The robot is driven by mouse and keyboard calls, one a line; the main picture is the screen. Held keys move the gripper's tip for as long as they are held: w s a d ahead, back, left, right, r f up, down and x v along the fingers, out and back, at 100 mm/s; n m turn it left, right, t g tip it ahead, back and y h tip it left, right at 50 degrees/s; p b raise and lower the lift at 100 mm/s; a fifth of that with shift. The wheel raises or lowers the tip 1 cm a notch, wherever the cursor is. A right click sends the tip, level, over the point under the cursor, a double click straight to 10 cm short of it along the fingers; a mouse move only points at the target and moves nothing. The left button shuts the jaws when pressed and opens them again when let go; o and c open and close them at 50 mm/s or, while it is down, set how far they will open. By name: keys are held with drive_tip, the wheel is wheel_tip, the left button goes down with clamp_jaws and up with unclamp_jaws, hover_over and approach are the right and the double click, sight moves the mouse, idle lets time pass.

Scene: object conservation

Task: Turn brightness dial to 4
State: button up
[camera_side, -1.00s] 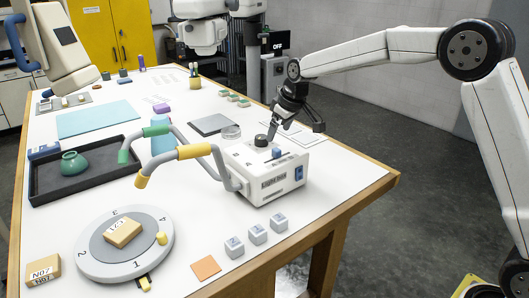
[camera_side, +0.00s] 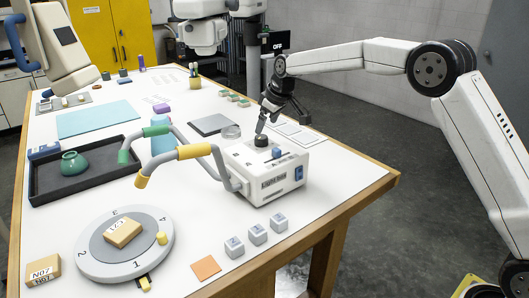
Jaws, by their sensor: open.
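The white light box (camera_side: 275,183) stands on the right part of the table. A black dial (camera_side: 261,141) sits on its top face; its setting is too small to read. A blue knob or slider (camera_side: 277,153) is beside the dial, and a blue switch (camera_side: 299,173) is on the right side face. My gripper (camera_side: 272,128) is open just above and behind the dial, with one finger reaching down close to it. I cannot tell whether the finger touches the dial.
Two curved light guides with green (camera_side: 155,131) and yellow (camera_side: 194,151) sleeves arch left from the box. A numbered turntable (camera_side: 88,245) holds a labelled block (camera_side: 122,233). Grey cubes (camera_side: 257,234) stand in front of the box. A grey plate (camera_side: 212,124) lies behind it.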

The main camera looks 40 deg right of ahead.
sight(262, 136)
drive_tip(key=shift+x, duration=2.7)
drive_tip(key=c, duration=1.3)
